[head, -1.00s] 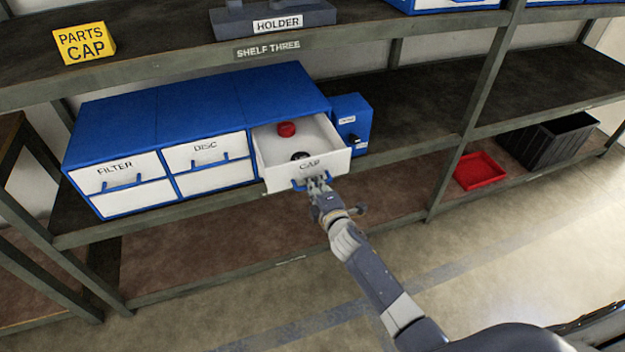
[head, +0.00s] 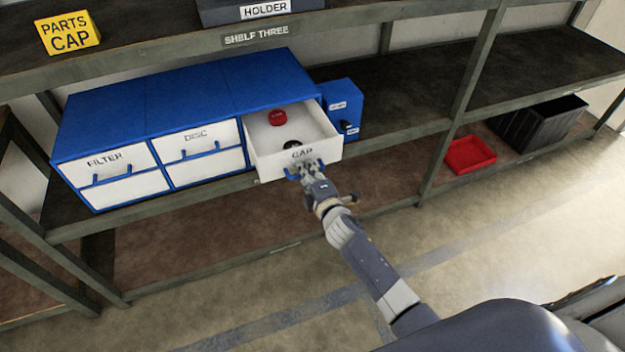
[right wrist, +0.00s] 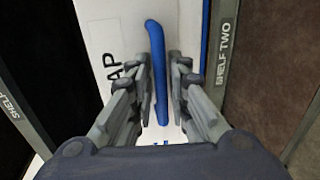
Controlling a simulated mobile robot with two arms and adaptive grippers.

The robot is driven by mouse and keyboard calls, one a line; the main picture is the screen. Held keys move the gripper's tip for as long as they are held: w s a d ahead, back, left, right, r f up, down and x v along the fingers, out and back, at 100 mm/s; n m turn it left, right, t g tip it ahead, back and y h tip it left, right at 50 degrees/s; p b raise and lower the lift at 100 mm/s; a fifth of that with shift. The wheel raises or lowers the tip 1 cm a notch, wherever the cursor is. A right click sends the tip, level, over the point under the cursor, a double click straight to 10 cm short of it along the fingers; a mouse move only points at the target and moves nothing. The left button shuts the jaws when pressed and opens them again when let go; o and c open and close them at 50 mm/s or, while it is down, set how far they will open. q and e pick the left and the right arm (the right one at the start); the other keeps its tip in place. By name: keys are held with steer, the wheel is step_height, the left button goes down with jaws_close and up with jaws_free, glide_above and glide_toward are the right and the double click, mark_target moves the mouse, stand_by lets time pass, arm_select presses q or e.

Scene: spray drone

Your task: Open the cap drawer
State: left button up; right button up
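The white cap drawer (head: 332,152), marked CAP, is pulled well out of the blue cabinet (head: 190,85). A red cap (head: 277,118) and a dark round thing (head: 292,145) lie inside it. My right gripper (head: 306,172) is at the blue handle on the drawer's front. In the right wrist view, the blue handle (right wrist: 156,62) runs between the two fingers of my right gripper (right wrist: 164,75). The fingers are close on either side of it, and they look closed on it. The left gripper does not show.
The closed filter drawer (head: 135,158) and disc drawer (head: 220,138) are at the left. A small blue box (head: 340,105) stands right of the cabinet. A red tray (head: 470,155) and a black crate (head: 540,125) sit on the lower shelf. Floor is clear in front.

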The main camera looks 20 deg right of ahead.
steer(key=s+r, duration=0.2)
steer(key=s, duration=0.9)
steer(key=shift+s+d+r, duration=0.15)
steer(key=shift+s+d, duration=0.05)
steer(key=shift+s, duration=0.05)
steer(key=s+d+f+m+g, duration=0.1)
steer(key=s+f+m+g, duration=0.2)
steer(key=s+f, duration=0.55)
steer(key=s+f+m+g, duration=0.2)
steer(key=s+f+m, duration=0.1)
steer(key=f, duration=1)
steer(key=s+d+f+m+g, duration=0.1)
steer(key=s+f+m+g, duration=0.15)
steer(key=s+f, duration=0.6)
steer(key=s+f+m+g, duration=0.2)
steer(key=s+f, duration=0.3)
steer(key=s, duration=0.3)
steer(key=s+f+m+g, duration=0.3)
steer(key=s+f, duration=0.2)
steer(key=s, duration=0.3)
steer(key=s+d+f+m+g, duration=0.1)
steer(key=s+f+m+g, duration=0.1)
steer(key=s+f, duration=0.3)
steer(key=s, duration=0.4)
steer(key=shift+f+h, duration=0.3)
steer(key=shift+f, duration=0.1)
